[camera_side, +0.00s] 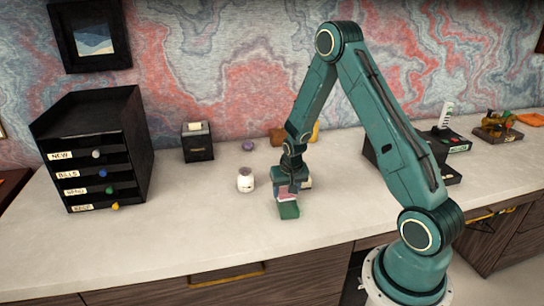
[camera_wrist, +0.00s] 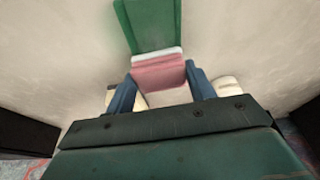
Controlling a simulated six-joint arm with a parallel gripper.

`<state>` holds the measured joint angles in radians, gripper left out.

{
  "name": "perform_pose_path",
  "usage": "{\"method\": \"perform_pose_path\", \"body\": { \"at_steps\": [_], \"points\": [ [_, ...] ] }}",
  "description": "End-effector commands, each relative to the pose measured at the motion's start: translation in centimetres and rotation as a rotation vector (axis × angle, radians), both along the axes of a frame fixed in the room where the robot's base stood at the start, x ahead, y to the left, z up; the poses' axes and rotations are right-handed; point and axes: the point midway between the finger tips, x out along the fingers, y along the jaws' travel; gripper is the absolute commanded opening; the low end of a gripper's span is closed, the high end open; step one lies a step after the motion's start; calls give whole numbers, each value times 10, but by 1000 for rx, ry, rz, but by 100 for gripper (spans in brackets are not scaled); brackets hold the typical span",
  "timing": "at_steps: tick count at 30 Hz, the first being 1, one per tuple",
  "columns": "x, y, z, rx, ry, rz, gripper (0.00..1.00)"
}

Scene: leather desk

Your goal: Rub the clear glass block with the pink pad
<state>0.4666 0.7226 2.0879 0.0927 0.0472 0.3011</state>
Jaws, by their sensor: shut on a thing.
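My gripper (camera_side: 286,187) is low over the middle of the desk. In the wrist view its two blue fingers (camera_wrist: 160,88) are shut on the pink pad (camera_wrist: 158,73), which has a whitish strip along its far edge. The pad also shows as a small pink patch in the side view (camera_side: 287,196). A green block-like piece (camera_side: 289,210) lies just in front of and below the pad; it is at the top of the wrist view (camera_wrist: 148,25). I cannot tell whether the pad touches it. I cannot make out a clear glass block for certain.
A white jar (camera_side: 246,180) stands close left of my gripper, and a pale object (camera_side: 307,183) close right. Behind are a purple ball (camera_side: 248,145), a brown item (camera_side: 277,136) and a black box (camera_side: 197,142). A black drawer unit (camera_side: 96,150) stands left. The front desk is clear.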

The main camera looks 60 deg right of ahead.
Motion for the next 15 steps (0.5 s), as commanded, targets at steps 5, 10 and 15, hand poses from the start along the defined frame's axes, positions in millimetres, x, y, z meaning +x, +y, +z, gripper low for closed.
{"method": "perform_pose_path", "body": {
  "at_steps": [5, 10, 15],
  "points": [
    [3, -3, -1, 0, 0, 0, 36],
    [-6, 8, 0, 0, 0, 1, 36],
    [-16, 19, 0, 0, 0, 1, 36]
  ]
}}
